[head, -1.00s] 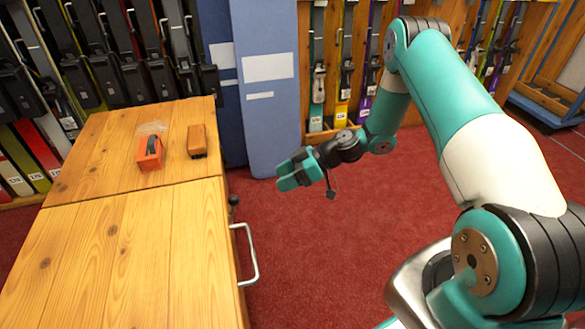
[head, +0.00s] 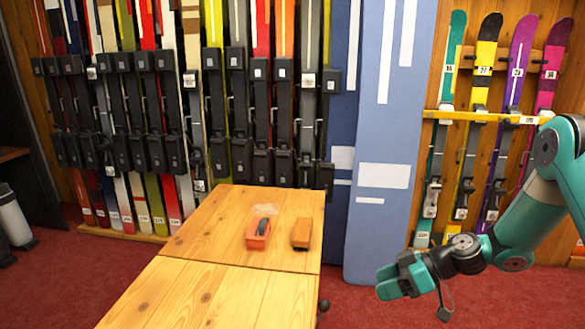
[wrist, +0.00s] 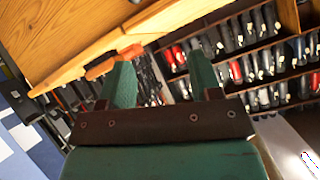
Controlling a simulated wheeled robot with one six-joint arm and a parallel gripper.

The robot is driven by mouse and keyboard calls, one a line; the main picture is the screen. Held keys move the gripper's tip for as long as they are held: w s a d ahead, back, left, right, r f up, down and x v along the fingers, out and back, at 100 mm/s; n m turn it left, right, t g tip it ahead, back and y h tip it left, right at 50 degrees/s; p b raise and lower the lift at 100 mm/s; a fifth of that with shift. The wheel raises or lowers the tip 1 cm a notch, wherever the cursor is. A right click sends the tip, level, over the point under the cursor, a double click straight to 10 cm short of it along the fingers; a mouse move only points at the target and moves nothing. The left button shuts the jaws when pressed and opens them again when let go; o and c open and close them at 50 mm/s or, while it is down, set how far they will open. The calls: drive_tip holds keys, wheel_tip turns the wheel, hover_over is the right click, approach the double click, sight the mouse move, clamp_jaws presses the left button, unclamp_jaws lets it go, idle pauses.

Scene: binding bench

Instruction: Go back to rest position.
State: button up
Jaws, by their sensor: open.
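My gripper (head: 392,283) hangs over the red carpet to the right of the wooden bench (head: 222,290), apart from it. In the wrist view my gripper (wrist: 165,82) shows its two green fingers spread apart with nothing between them. An orange box-like holder (head: 258,236) with a dark item in it stands on the bench top. An orange-brown block (head: 302,233) lies to its right.
Racks of skis (head: 185,90) line the wall behind the bench. Blue panels (head: 385,150) stand behind the bench's right end. More skis (head: 475,130) hang at the right. Red carpet (head: 365,312) is open right of the bench.

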drive_tip(key=s+a+r+m+g+h, duration=0.1)
drive_tip(key=s+a+r+h, duration=0.1)
drive_tip(key=s+a+r, duration=0.35)
drive_tip(key=s+a+r+g+h, duration=0.1)
drive_tip(key=s+a+r+h, duration=0.15)
drive_tip(key=r, duration=0.65)
drive_tip(key=s+r+m+h, duration=0.15)
drive_tip(key=s+r, duration=0.25)
drive_tip(key=s, duration=0.5)
drive_tip(key=s+r+m+h, duration=0.1)
drive_tip(key=s+r+m, duration=0.15)
drive_tip(key=s, duration=0.65)
wheel_tip(320, 180, up, 32)
drive_tip(key=p, duration=3.1)
drive_tip(key=shift+a, duration=0.15)
